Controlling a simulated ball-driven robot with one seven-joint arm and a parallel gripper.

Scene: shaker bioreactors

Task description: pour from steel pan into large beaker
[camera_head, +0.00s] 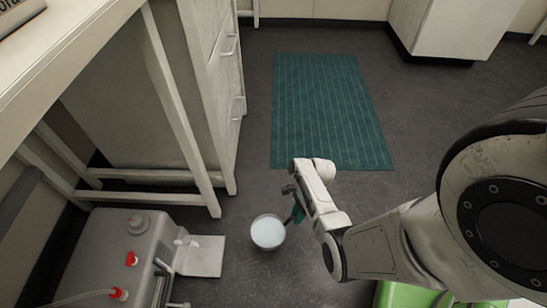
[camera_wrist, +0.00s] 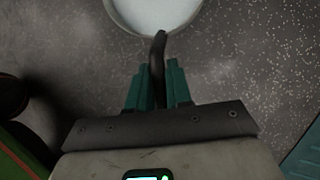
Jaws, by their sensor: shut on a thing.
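The steel pan (camera_head: 268,232) is a round vessel with a pale, whitish content, held out over the dark floor in the head view. In the wrist view the pan (camera_wrist: 152,14) shows at the top edge, cut off by the frame. Its dark curved handle (camera_wrist: 158,48) runs down between the teal fingers of my gripper (camera_wrist: 158,82), which is shut on it. In the head view my gripper (camera_head: 296,212) is at the pan's right side. The pan looks about level. No large beaker can be made out in either view.
A grey machine (camera_head: 105,255) with red knobs and a small plate (camera_head: 203,256) stands at lower left, close to the pan. A bench with white legs and drawers (camera_head: 215,85) is at the left. A teal mat (camera_head: 325,110) lies on open floor behind. A green surface (camera_head: 405,295) is at the bottom.

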